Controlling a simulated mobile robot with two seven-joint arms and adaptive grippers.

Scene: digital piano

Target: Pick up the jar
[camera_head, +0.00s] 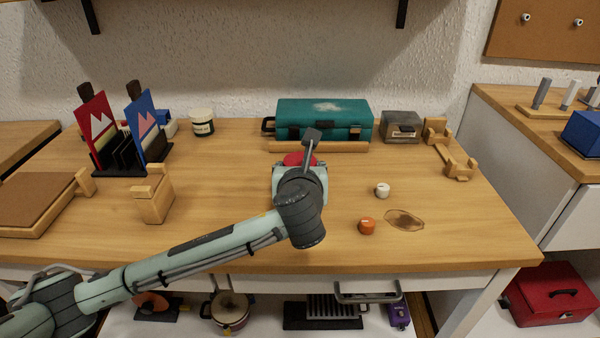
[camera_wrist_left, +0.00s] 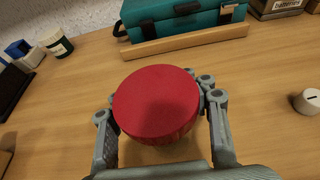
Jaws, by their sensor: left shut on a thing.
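The jar (camera_wrist_left: 156,103) shows as a round red lid from above in the left wrist view, with its body mostly hidden below. In the head view only a bit of its red top (camera_head: 299,159) shows behind my wrist. My left gripper (camera_wrist_left: 158,95) is shut on the jar, one finger on each side of it. In the head view my own arm hides most of the fingers. I cannot tell whether the jar touches the wooden table (camera_wrist_left: 60,130). My right gripper is not in view.
A teal case (camera_head: 325,121) stands behind, with a wooden bar (camera_head: 318,147) in front of it. The table's front middle is mostly clear.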

